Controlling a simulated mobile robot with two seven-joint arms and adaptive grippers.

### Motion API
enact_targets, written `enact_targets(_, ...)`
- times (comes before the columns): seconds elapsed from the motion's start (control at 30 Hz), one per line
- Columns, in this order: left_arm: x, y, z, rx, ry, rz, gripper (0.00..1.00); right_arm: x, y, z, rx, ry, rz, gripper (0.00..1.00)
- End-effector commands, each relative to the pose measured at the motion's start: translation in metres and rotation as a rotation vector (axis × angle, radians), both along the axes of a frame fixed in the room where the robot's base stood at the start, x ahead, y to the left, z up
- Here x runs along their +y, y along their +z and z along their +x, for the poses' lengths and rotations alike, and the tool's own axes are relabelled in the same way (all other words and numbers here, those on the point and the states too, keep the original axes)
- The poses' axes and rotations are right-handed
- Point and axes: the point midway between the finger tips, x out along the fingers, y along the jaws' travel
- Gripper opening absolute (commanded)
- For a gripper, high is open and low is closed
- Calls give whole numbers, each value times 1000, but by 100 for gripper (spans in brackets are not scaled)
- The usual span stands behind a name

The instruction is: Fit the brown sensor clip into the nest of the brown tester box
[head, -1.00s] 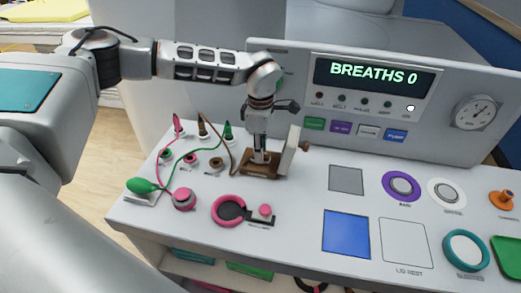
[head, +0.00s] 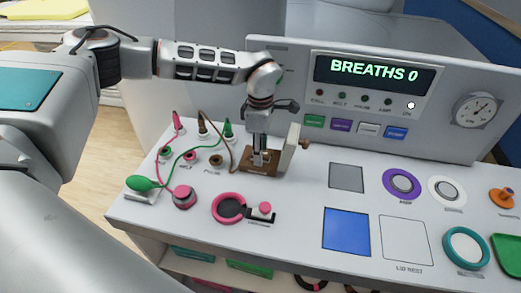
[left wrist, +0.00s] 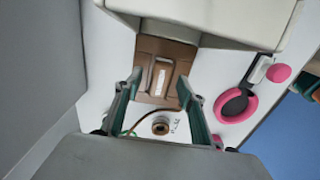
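The brown tester box (head: 247,167) stands at the back left of the white bench, with an upright pale lid or plate behind it on the right. In the left wrist view, the brown sensor clip (left wrist: 154,88), with a pale strip, appears to lie in the box's (left wrist: 170,47) nest; I cannot tell if it is fully seated. A brown cord runs towards it. My left gripper (head: 262,158) points down over the box. In the wrist view its two fingers (left wrist: 158,96) stand apart, either side of the clip. My right gripper is not in view.
Green and pink cords, a green bulb (head: 143,184) and a pink knob (head: 184,196) lie left of the box. A pink ring (head: 228,208) is in front. The panel (head: 290,90) rises behind; its display reads BREATHS 0. The bench right of the box is mostly flat.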

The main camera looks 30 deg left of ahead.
Motion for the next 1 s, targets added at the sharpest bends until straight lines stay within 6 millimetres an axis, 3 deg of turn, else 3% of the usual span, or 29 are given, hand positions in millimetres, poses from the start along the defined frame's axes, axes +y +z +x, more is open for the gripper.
enact_targets(0.17,0,10,1,-2,0,0,40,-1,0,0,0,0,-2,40)
enact_targets(0.7,0,107,1,-2,1,0,40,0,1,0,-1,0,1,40)
enact_targets(1.0,0,120,1,0,0,0,40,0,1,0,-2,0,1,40)
